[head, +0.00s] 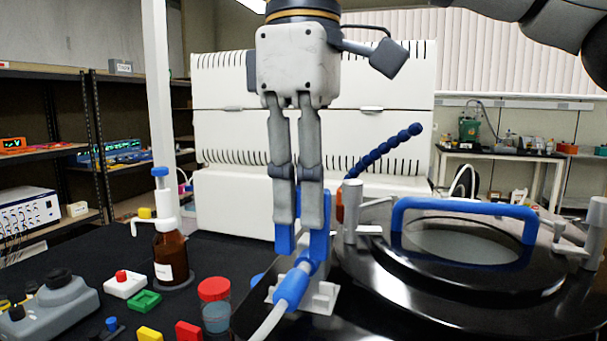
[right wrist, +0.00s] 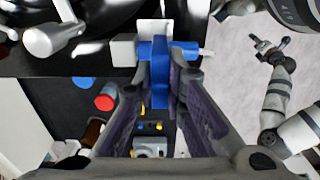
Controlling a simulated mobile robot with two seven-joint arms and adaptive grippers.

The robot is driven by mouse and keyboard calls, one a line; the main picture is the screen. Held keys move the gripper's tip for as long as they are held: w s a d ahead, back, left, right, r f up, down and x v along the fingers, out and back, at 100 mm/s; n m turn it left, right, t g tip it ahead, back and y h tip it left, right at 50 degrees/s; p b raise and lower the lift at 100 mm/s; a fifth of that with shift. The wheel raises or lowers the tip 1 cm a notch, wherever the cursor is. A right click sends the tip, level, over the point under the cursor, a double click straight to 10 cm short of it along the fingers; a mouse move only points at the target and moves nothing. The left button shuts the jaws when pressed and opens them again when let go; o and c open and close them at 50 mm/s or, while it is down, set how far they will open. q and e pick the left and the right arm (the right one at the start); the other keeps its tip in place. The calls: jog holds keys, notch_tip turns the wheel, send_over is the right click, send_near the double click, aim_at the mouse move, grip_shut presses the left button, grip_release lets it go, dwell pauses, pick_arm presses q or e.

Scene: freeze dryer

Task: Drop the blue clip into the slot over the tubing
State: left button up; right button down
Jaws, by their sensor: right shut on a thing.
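My right gripper (head: 299,215) points straight down in the middle of the head view, shut on the blue clip (head: 287,240). The clip's blue prongs show below and beside the fingertips. In the right wrist view the clip (right wrist: 160,75) sits between the fingers. The clip is directly above the white slotted holder (head: 322,299) and the tubing (head: 267,324) with its blue sleeve (head: 291,288). The fingers and clip partly hide the slot, and I cannot tell how far the clip is in it. My left gripper (right wrist: 268,46) shows small in the right wrist view, away from the clip.
The round dryer lid with a blue handle (head: 465,207) is close on the right. A brown bottle (head: 170,255), a red-capped jar (head: 215,305) and small coloured blocks (head: 145,302) stand left on the black bench. A white cabinet (head: 225,200) is behind.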

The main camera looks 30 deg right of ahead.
aim_at(302, 266)
jog(key=shift+f, duration=2.45)
dwell(1.0)
jog(key=c, duration=2)
grip_release()
jog(key=shift+o, duration=0.2)
jog(key=shift+f, duration=0.1)
jog(key=shift+r, duration=1.75)
jog(key=o, duration=0.5)
jog(key=shift+o, duration=0.2)
